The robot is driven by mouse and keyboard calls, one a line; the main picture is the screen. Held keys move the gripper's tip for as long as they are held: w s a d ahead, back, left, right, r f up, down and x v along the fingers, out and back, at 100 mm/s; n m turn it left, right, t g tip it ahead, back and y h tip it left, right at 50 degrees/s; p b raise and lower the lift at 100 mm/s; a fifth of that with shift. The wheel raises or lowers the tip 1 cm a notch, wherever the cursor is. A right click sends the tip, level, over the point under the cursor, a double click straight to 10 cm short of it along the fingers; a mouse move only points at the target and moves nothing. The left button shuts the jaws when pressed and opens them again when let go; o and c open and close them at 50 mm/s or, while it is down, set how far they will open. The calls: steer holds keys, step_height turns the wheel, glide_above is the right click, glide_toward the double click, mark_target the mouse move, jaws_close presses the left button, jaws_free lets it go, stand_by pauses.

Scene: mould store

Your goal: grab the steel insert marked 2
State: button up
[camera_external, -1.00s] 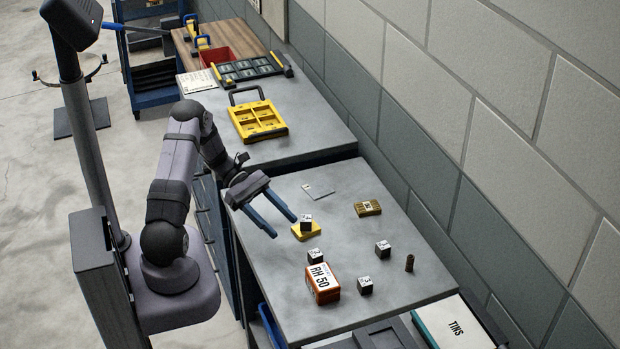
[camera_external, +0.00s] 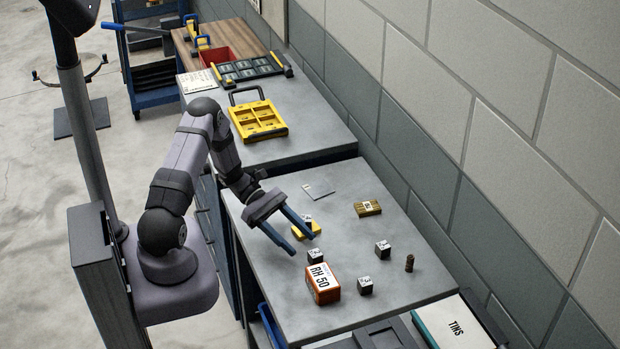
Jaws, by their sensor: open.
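Several small steel cubes with white marked tops lie on the grey bench. One cube (camera_external: 315,256) stands just behind the orange box, and its small mark looks like a 2. Another cube (camera_external: 365,285) is right of the box, and its mark looks like a 3. A further cube (camera_external: 382,249) is farther right; I cannot read its mark surely. One more cube sits on a yellow pad (camera_external: 313,229), partly hidden by a finger. My gripper (camera_external: 302,245) is open and empty, its blue fingers above the bench, with the tips close to the cube that looks marked 2.
The orange RH 50 box (camera_external: 323,284) stands close in front of that cube. A dark small cylinder (camera_external: 409,263) and a brass-coloured block (camera_external: 368,208) are to the right. A flat grey plate (camera_external: 318,190) lies behind. A yellow case (camera_external: 258,121) is on the far bench.

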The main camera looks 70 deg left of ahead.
mark_target(312, 251)
steer(key=shift+w+d+p, duration=0.25)
steer(key=shift+d+p, duration=0.3)
steer(key=p+x, duration=0.2)
steer(key=x, duration=0.1)
steer(key=shift+w+d+f, duration=0.25)
steer(key=shift+d+f, duration=0.05)
steer(key=shift+d, duration=0.05)
steer(key=shift+c, duration=0.3)
steer(key=c, duration=1.3)
steer(key=shift+o, duration=0.2)
steer(key=shift+r, duration=0.2)
step_height(312, 251, up, 10)
steer(key=b, duration=0.2)
steer(key=shift+f+b, duration=0.2)
steer(key=shift+b, duration=0.15)
